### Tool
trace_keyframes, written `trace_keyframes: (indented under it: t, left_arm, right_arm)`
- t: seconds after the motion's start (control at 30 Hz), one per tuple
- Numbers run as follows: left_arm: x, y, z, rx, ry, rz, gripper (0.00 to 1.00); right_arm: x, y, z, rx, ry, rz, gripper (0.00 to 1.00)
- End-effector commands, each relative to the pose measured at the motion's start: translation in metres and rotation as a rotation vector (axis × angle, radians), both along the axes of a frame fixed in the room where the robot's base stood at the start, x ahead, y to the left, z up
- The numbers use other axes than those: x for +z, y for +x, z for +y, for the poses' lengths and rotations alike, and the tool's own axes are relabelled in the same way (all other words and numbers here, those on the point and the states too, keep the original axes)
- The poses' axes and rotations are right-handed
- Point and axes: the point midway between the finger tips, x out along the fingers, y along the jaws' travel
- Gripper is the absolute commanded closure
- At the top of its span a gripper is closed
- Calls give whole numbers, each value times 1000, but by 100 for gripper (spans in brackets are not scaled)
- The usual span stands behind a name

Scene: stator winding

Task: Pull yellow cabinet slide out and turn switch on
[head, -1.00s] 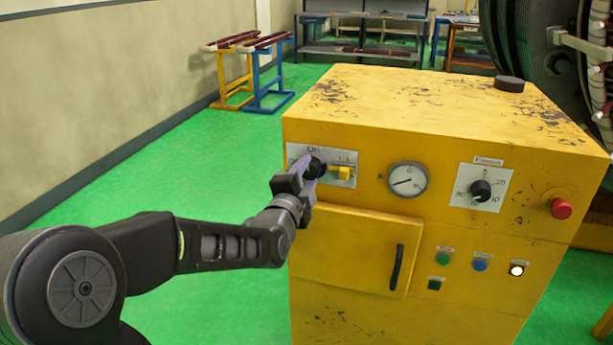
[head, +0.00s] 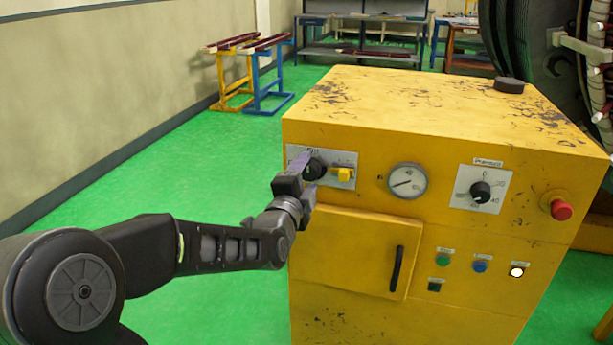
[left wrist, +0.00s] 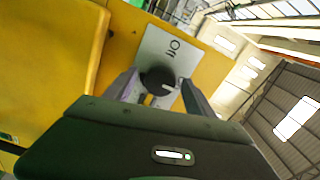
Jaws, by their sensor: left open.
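The yellow cabinet (head: 350,235) stands at the centre right in the head view. On its upper left front is a pale plate with a black rotary switch (head: 316,166) and a small yellow slide (head: 345,175) to its right. My left gripper (head: 306,177) is at the switch, its open fingers partly hiding the knob. In the left wrist view the black knob (left wrist: 158,77) sits between the two fingertips of my left gripper (left wrist: 160,85), below a label that appears to read "Off". Finger contact with the knob is unclear. My right gripper is out of view.
The front also bears a round gauge (head: 407,181), a dial (head: 480,191), a red button (head: 561,209), several small buttons and a door with a black handle (head: 397,268). A black puck (head: 509,84) lies on top.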

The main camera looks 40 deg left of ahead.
Motion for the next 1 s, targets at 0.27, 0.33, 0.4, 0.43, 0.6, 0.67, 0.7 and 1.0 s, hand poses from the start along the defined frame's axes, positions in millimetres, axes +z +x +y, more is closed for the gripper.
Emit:
trace_keyframes:
  t: [0.27,0.33,0.4,0.43,0.6,0.67,0.7,1.0]
  left_arm:
    - [1,-5,-1,1,-1,-1,37]
    - [0,-11,-3,1,-1,-1,37]
    - [0,-19,-6,1,-1,-1,37]
    - [1,-24,-7,1,0,-2,37]
    - [1,-52,-17,2,0,-3,37]
    - [1,-60,-20,2,0,-3,37]
    - [1,-64,-22,1,0,-2,37]
    - [0,-74,-26,0,0,0,37]
  right_arm:
    - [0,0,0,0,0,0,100]
    - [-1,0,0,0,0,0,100]
    - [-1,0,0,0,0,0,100]
    - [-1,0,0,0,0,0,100]
    - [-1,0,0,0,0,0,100]
    - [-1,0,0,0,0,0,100]
    - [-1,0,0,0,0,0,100]
    - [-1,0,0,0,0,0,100]
